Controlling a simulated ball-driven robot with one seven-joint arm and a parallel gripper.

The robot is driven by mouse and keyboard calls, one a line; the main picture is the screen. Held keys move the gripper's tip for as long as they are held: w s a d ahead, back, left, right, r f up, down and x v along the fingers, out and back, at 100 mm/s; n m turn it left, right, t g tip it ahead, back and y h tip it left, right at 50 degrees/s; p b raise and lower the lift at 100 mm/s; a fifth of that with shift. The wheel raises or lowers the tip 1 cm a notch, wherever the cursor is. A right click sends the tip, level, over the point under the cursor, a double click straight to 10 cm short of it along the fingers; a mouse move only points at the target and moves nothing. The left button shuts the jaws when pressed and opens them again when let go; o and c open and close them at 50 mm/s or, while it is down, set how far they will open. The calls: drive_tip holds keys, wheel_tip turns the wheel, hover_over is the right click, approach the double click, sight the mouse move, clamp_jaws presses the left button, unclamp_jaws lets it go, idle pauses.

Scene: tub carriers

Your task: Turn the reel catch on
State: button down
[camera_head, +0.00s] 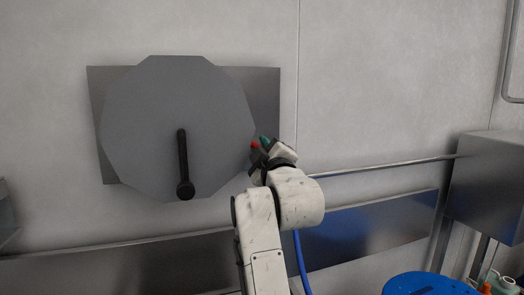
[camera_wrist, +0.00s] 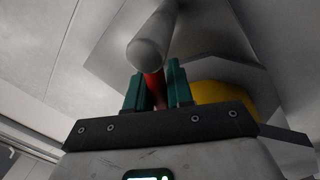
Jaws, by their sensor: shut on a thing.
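The reel (camera_head: 140,120) is a large grey many-sided disc on a metal plate on the wall, with a black crank (camera_head: 183,160) hanging down its front. A small red part (camera_head: 255,145), which looks like the reel catch, shows at the disc's right edge. My gripper (camera_head: 263,147) is there, its green fingers shut on the red catch. In the wrist view the red catch (camera_wrist: 154,84) sits between the two fingers, partly hidden by a grey rounded bar (camera_wrist: 150,52) in front. The catch's full shape and position are hidden.
A yellow part (camera_wrist: 222,98) lies to the right of the fingers in the wrist view. A metal rail (camera_head: 380,166) runs along the wall to a grey box (camera_head: 490,180). A blue round top (camera_head: 425,284) and small items stand at the lower right.

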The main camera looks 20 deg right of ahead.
drive_tip(key=d+m+h, duration=0.1)
drive_tip(key=m, duration=0.3)
drive_tip(key=d+r+m+g, duration=0.1)
drive_tip(key=m, duration=0.3)
drive_tip(key=d+m+h, duration=0.1)
drive_tip(key=m, duration=0.3)
drive_tip(key=shift+d+r+m+g+h, duration=0.25)
drive_tip(key=shift+d+m+g+h, duration=0.05)
drive_tip(key=shift+d+m+g, duration=0.1)
drive_tip(key=c, duration=1.1)
unclamp_jaws()
drive_tip(key=b+v, duration=0.3)
drive_tip(key=v, duration=0.7)
drive_tip(key=shift+s, duration=0.4)
